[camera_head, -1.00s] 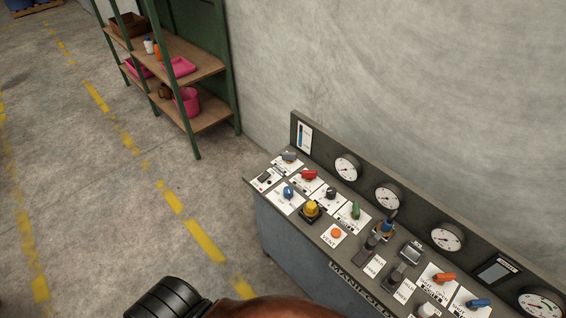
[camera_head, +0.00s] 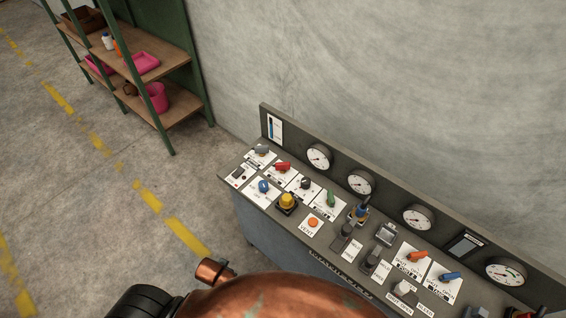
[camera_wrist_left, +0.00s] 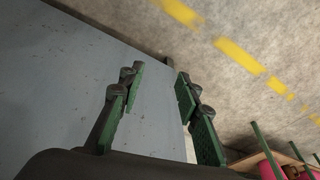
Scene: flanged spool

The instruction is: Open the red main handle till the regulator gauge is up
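A red handle (camera_head: 283,167) sits on a white plate near the far left end of the control panel (camera_head: 322,236). Another red part (camera_head: 516,314) is cut off at the bottom right edge; I cannot tell if it is the main handle. Several round white gauges (camera_head: 417,218) line the panel's back board; their labels and needles are too small to read. In the left wrist view my left gripper (camera_wrist_left: 160,75) is open and empty, its green-padded fingers apart beside a grey-blue surface (camera_wrist_left: 70,80). Neither gripper shows in the head view.
A copper-coloured rounded body (camera_head: 285,296) and a black ribbed part (camera_head: 145,303) fill the bottom foreground. The panel also bears blue, yellow, green and orange controls. A green shelf (camera_head: 150,75) stands at upper left. The floor with yellow dashes is clear.

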